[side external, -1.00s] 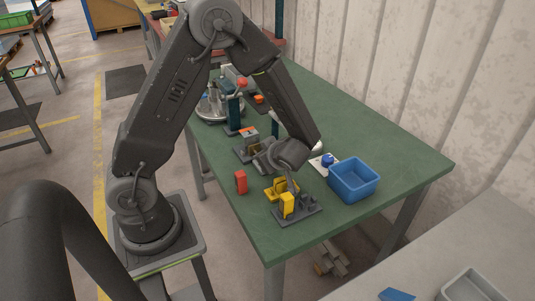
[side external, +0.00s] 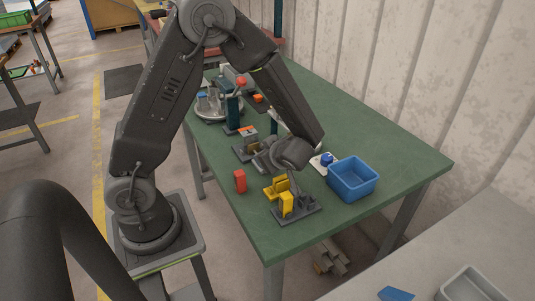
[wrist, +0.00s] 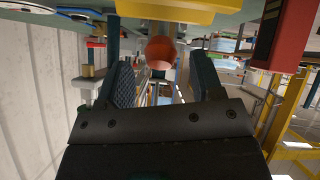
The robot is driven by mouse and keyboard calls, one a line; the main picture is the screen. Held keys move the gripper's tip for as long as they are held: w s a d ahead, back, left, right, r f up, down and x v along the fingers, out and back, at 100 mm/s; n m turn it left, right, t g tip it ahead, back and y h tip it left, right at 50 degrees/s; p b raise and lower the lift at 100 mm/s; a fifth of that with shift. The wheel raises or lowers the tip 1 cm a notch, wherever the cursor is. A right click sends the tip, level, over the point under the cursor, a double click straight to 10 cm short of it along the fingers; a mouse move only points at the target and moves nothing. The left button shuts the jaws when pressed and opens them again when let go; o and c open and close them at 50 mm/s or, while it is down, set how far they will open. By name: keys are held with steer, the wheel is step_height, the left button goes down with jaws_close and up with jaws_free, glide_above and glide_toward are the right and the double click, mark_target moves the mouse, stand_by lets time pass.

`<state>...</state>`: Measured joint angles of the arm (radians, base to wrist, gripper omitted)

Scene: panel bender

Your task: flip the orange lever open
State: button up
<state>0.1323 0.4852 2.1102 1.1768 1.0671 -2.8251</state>
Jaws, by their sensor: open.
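In the wrist view, an orange rounded knob (wrist: 161,52), which looks like the end of the orange lever, hangs below a yellow part (wrist: 165,12) in this upside-down view. My gripper (wrist: 164,75) is open, with one dark finger on each side of the knob. I cannot tell whether either finger touches it. In the side view, my gripper (side external: 268,155) is low over the table, just behind the yellow fixture (side external: 287,204) on its grey base. The orange lever cannot be made out clearly there; my wrist may hide it.
A red block (side external: 240,181) stands left of the yellow fixture; it also shows in the wrist view (wrist: 279,35). A blue bin (side external: 353,180) stands to the right. A grey block with an orange top (side external: 247,131) stands behind. The green table's (side external: 390,140) right side is clear.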

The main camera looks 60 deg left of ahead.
steer(key=w+v, duration=0.1)
steer(key=v, duration=1)
steer(key=shift+s+d+r, duration=0.2)
steer(key=shift+s+d, duration=0.05)
steer(key=shift+s, duration=0.25)
steer(key=s+d+r+m+t+h, duration=0.1)
steer(key=s+r+m+h, duration=0.4)
steer(key=m, duration=0.5)
steer(key=s+d+r+m+t+h, duration=0.2)
steer(key=s+r+m+h, duration=0.3)
steer(key=m, duration=0.5)
steer(key=shift+s+r+m+t+h, duration=0.3)
steer(key=shift+s+r+t+h, duration=0.1)
steer(key=shift+s+r+t, duration=0.6)
